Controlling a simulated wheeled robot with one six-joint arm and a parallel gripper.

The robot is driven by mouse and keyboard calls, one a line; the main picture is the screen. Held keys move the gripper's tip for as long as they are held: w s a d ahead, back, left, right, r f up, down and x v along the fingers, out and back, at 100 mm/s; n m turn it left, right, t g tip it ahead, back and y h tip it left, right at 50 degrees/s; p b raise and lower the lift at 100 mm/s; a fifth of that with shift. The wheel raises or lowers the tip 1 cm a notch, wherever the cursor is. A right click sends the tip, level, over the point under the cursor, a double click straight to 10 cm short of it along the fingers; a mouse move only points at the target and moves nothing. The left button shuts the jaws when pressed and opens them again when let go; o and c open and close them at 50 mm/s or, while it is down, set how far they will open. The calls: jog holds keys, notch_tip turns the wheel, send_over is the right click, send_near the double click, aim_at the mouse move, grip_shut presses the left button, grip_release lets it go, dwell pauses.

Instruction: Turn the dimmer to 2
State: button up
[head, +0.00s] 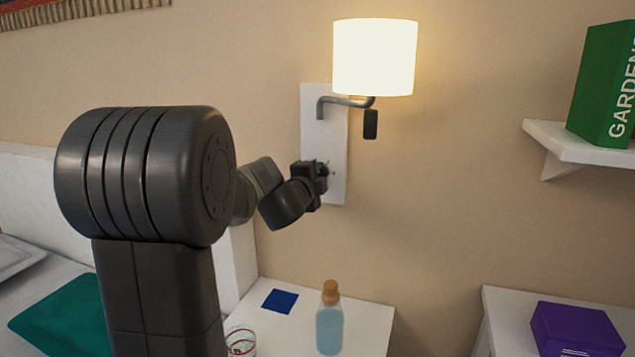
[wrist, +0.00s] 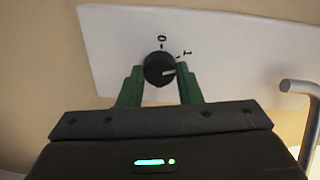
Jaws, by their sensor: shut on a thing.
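The dimmer is a round black knob (wrist: 157,67) on a white wall plate (head: 334,188), below the lit lamp. In the wrist view the marks 0 and 1 show on the plate, and no 2 can be seen. The knob's pale pointer line points right, a little past the 1 mark on the side away from 0. My gripper (wrist: 160,78) is shut on the knob, with one green finger on each side. In the head view my gripper (head: 323,172) is at the lower plate and hides most of the knob.
The lit lamp (head: 374,58) hangs from a curved metal arm above, with a black piece (head: 370,125) below it. A bottle (head: 329,325), a glass (head: 241,342) and a blue square (head: 280,301) are on the white table below. A shelf (head: 570,143) is at right.

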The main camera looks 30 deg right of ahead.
jog(key=m+b, duration=0.2)
jog(key=m, duration=0.2)
jog(key=m+b, duration=0.2)
jog(key=m, duration=0.3)
jog(key=shift+s+f, duration=0.1)
jog(key=shift+f, duration=0.1)
dwell(0.3)
jog(key=o, duration=1)
jog(key=shift+c, duration=0.2)
jog(key=shift+r, duration=0.1)
jog(key=v, duration=1.3)
jog(key=shift+s+p, duration=0.45)
